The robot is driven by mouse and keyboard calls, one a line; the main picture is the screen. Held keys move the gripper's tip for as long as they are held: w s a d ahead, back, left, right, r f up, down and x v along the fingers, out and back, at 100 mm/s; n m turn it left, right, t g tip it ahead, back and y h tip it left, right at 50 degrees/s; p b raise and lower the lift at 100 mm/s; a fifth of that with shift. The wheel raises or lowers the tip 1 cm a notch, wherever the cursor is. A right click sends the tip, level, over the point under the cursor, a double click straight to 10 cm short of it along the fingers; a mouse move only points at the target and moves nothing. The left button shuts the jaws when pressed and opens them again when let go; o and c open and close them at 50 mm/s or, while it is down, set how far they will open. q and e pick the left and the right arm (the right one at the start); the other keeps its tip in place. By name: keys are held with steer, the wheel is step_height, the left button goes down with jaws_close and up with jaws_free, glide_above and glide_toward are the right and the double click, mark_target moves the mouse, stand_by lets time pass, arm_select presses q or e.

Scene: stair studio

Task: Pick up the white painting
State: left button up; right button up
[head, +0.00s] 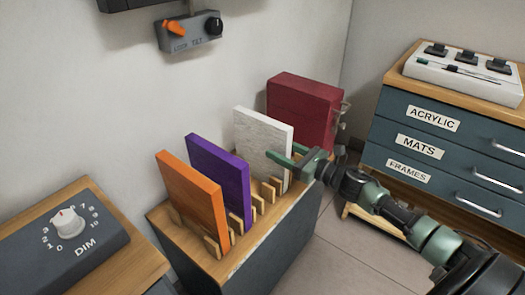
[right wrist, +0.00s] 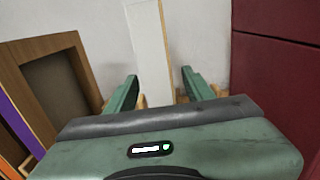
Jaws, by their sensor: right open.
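The white painting (head: 262,142) stands upright in a slot of the wooden rack (head: 250,239), behind the purple painting in the head view. My right gripper (head: 284,155) is at the painting's right edge in the head view, its fingers level with the panel's middle. In the right wrist view the white painting's narrow edge (right wrist: 152,50) rises between the two green fingers of the right gripper (right wrist: 160,90). The fingers are open, with a gap on each side of the panel. My left gripper is not in view.
An orange painting (head: 193,202) and a purple painting (head: 219,172) stand in the same rack. A dark red box (head: 304,108) stands close behind the white painting. A drawer cabinet (head: 440,145) is at right, a dimmer box (head: 65,235) at left.

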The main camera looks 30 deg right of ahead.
jaws_close()
stand_by(1.3)
